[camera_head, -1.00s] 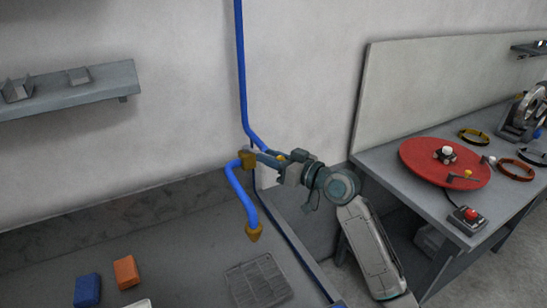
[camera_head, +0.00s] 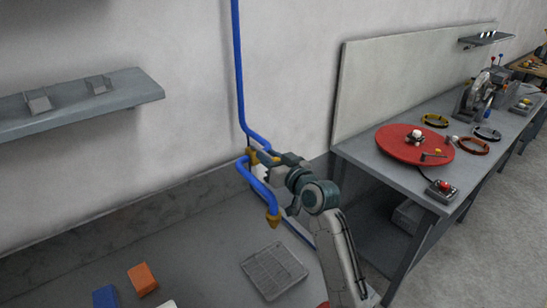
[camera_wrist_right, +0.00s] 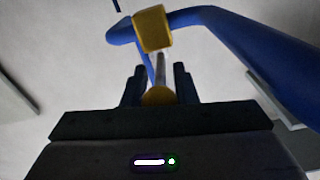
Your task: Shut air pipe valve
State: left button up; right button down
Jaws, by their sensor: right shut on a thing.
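A blue air pipe (camera_head: 238,75) runs down the wall and bends forward to a brass nozzle (camera_head: 273,217). At the bend sits the brass valve (camera_head: 252,153); it also shows in the right wrist view (camera_wrist_right: 153,28) as a square yellow block. My right gripper (camera_head: 273,159) is at the valve, coming from the right. In the right wrist view its dark fingers (camera_wrist_right: 159,82) are shut around the valve's thin grey stem and rounded yellow end (camera_wrist_right: 159,96). The fingers partly hide this end. My left gripper is not in view.
Below the pipe, a grey worktop holds a wire grid (camera_head: 274,270), an orange block (camera_head: 143,279) and a blue block (camera_head: 106,297). A wall shelf (camera_head: 75,103) is at left. A bench with a red disc (camera_head: 395,148) stands at right.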

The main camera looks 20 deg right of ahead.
jog(key=shift+r, duration=0.1)
jog(key=c, duration=1.5)
grip_release()
jog(key=shift+a, duration=0.1)
jog(key=b+v, duration=0.3)
jog(key=v, duration=0.7)
jog(key=shift+s+b, duration=0.3)
jog(key=shift+b, duration=0.05)
